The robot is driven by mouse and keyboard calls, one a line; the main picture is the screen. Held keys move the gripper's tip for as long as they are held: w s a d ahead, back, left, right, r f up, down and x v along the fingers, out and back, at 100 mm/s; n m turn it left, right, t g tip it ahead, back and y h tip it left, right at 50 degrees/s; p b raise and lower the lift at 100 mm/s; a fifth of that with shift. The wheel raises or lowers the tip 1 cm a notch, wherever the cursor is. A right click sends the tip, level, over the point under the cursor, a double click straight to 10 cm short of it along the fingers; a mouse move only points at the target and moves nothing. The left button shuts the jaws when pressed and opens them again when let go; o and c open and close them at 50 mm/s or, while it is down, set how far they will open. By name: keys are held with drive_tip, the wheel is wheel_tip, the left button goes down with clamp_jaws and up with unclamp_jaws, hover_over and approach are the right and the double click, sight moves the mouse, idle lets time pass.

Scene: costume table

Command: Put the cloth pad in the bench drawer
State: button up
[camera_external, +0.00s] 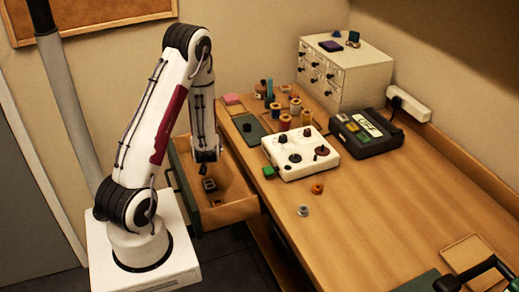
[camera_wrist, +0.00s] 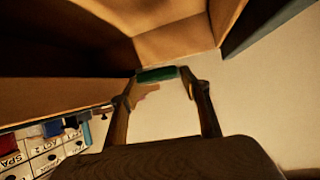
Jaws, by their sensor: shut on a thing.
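My gripper (camera_external: 206,160) points down over the open bench drawer (camera_external: 228,212) at the left side of the bench. In the wrist view my gripper (camera_wrist: 158,84) is shut on a flat dark green thing (camera_wrist: 157,74), seen edge-on between the fingertips; it looks like the cloth pad. In the external view the held thing is too small and dark to make out clearly. I cannot tell whether it touches the drawer floor. Small dark things (camera_external: 209,184) lie inside the drawer, below my gripper.
On the bench (camera_external: 390,215) stand a white control box (camera_external: 300,153), a dark device (camera_external: 366,133), several spools (camera_external: 295,106) and a white drawer cabinet (camera_external: 345,72).

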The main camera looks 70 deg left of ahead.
drive_tip(key=shift+f, duration=1.3)
hover_over(209, 170)
drive_tip(key=shift+f, duration=2.9)
drive_tip(key=shift+f, duration=0.1)
drive_tip(key=shift+f, duration=2)
drive_tip(key=shift+f, duration=0.1)
drive_tip(key=o, duration=1.1)
